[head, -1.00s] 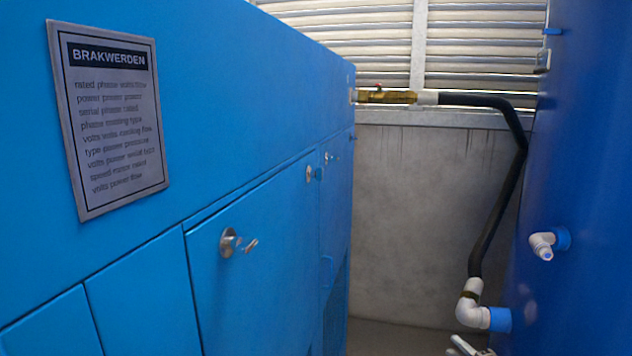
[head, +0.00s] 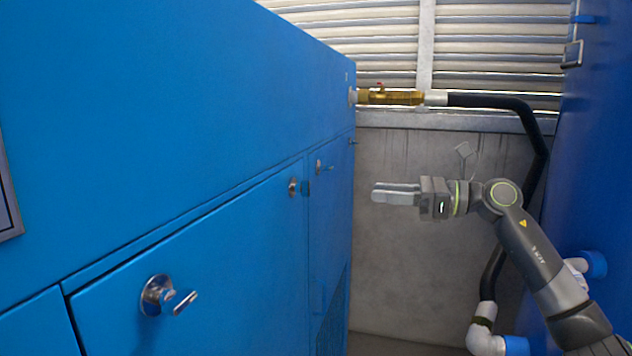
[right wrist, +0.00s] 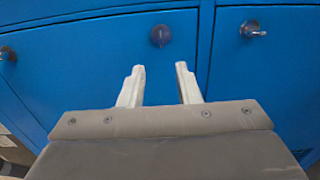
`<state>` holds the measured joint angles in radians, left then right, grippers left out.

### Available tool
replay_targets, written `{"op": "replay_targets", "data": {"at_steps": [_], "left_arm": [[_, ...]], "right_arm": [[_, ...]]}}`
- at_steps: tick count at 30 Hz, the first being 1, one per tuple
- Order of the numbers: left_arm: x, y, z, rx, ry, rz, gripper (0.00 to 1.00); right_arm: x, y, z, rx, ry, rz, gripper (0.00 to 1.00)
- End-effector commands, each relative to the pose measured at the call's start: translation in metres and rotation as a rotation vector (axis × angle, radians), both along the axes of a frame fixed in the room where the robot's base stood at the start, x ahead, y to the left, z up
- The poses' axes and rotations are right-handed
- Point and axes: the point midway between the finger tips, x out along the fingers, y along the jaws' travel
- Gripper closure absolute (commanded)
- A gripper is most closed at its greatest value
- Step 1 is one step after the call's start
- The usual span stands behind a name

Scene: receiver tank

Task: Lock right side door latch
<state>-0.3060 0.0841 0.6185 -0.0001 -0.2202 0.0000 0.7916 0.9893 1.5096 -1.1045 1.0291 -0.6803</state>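The blue cabinet doors carry several round metal latches. In the head view, one large latch (head: 157,296) is near at the lower left. A second latch (head: 293,187) sits just left of a vertical door seam, and a third (head: 319,167) just right of it. My right gripper (head: 373,193) is to the right of these, pointing at the cabinet, apart from it. In the right wrist view its fingers (right wrist: 160,68) are spread and empty, with one dark round latch (right wrist: 160,36) beyond the gap. Another latch (right wrist: 253,29) with a sideways handle is to the right. My left gripper is out of view.
A brass valve (head: 391,96) with a red handle joins the cabinet end to a black hose (head: 490,101). A blue tank (head: 590,150) with white pipe elbows (head: 486,338) stands at right. A concrete wall (head: 400,270) closes the passage.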

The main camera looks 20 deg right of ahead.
Motion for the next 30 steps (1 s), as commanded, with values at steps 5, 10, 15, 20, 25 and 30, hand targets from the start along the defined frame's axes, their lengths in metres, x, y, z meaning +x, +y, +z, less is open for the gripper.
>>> {"op": "replay_targets", "data": {"at_steps": [5,10,15,20,25,30], "left_arm": [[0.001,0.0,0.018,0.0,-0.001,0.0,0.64],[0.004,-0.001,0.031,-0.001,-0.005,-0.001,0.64],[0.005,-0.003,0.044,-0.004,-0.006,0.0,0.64],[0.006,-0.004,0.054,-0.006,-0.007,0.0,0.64],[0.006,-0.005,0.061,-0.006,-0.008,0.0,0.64],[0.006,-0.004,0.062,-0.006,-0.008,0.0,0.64]], "right_arm": [[0.018,0.027,0.004,0.006,0.001,0.004,0.7],[0.034,0.052,0.004,0.006,0.002,0.003,0.7],[0.051,0.076,0.004,0.007,0.003,0.003,0.7],[0.065,0.096,0.003,0.006,0.003,0.002,0.7],[0.075,0.11,0.002,0.005,0.002,0.0,0.7],[0.078,0.115,0.0,0.003,0.001,-0.001,0.7]]}}
